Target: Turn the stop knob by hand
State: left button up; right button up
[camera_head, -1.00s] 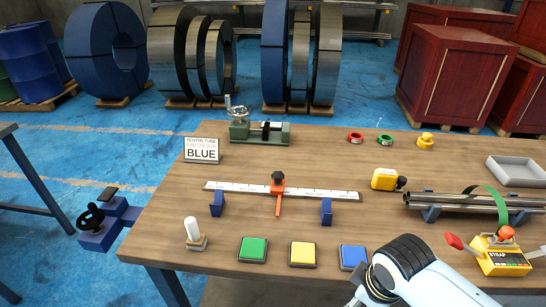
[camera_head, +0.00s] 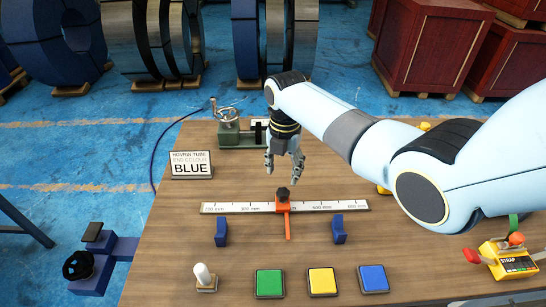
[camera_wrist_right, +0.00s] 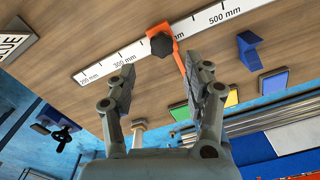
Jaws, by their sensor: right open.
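The stop knob (camera_head: 283,193) is a small black lobed knob on top of the orange stop (camera_head: 288,225). The stop sits across a white millimetre scale (camera_head: 240,208) on the wooden table. My right gripper (camera_head: 283,174) is open and empty, pointing down, just behind and above the knob in the head view. In the right wrist view the knob (camera_wrist_right: 162,45) shows beyond the gap between the open fingertips (camera_wrist_right: 160,74), apart from both. The orange stop runs behind one finger there. My left gripper is not in view.
Blue supports (camera_head: 221,232) stand in front of the scale. Green (camera_head: 270,283), yellow (camera_head: 322,281) and blue pads lie along the front edge, beside a white-handled tool (camera_head: 204,278). A BLUE sign (camera_head: 191,164) and a green vise-like device (camera_head: 229,132) stand behind. My right arm covers the table's right side.

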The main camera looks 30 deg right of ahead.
aim_at(283, 192)
jog(key=shift+s, duration=0.15)
notch_tip(283, 192, down, 2)
jog(key=shift+s+f, duration=0.1)
jog(key=shift+f, duration=0.05)
notch_tip(283, 192, down, 5)
jog(key=b, duration=0.6)
jog(key=shift+f, duration=0.4)
jog(key=shift+r, duration=0.25)
jog(key=shift+c, duration=0.2)
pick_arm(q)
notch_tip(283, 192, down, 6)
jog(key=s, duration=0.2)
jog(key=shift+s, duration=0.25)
pick_arm(e)
jog(key=c, duration=0.8)
